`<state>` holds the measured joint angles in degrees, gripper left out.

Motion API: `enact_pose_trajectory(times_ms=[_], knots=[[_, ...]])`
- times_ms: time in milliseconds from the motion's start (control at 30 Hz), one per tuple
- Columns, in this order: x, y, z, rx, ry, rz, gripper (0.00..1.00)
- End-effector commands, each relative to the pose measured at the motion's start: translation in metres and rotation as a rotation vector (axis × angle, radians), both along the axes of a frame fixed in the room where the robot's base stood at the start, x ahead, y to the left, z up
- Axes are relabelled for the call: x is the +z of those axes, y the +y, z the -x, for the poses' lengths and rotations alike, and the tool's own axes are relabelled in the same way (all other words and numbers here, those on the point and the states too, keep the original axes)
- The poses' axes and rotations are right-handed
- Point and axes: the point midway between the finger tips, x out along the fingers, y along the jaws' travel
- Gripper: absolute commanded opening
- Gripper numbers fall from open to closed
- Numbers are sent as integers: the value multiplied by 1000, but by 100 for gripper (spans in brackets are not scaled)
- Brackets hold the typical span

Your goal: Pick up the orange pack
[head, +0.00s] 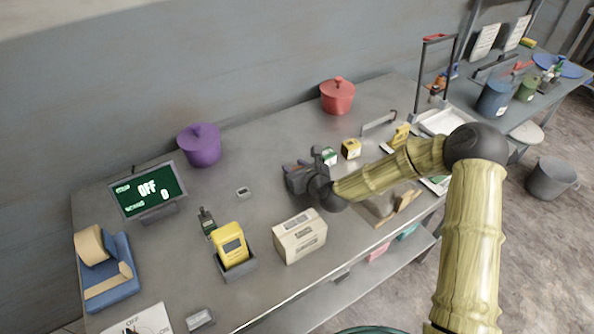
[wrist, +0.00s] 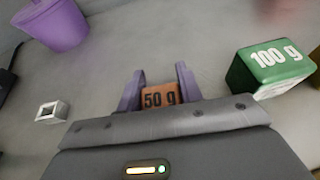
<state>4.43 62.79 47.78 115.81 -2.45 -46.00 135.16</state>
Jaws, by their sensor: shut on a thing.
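The orange pack (wrist: 160,95), marked "50 g", sits between the two purple-grey fingers of my gripper (wrist: 161,90) in the wrist view. The fingers press on its left and right sides, and its lower part is hidden by the gripper body. In the head view my gripper (head: 292,175) is low over the middle of the grey table, and I cannot make out the orange pack there. I cannot tell whether the pack rests on the table or hangs just above it.
A green "100 g" pack (wrist: 272,68) stands close on the right in the wrist view. A yellow pack (head: 351,149), a red pot (head: 337,96), a purple pot (head: 200,146) and a beige box (head: 299,237) stand around on the table (head: 270,135). The table between the pots is clear.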

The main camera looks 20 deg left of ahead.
Motion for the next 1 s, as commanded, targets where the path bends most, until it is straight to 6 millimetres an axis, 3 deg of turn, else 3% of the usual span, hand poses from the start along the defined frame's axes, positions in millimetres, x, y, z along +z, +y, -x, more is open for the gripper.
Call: enact_pose_trajectory(times_ms=[167,533,700,1000], knots=[[19,-1,-1,-1,-4,0,14],[87,-1,-1,-2,-5,-1,14],[99,0,0,-1,-1,0,14],[99,0,0,0,-1,-1,14]])
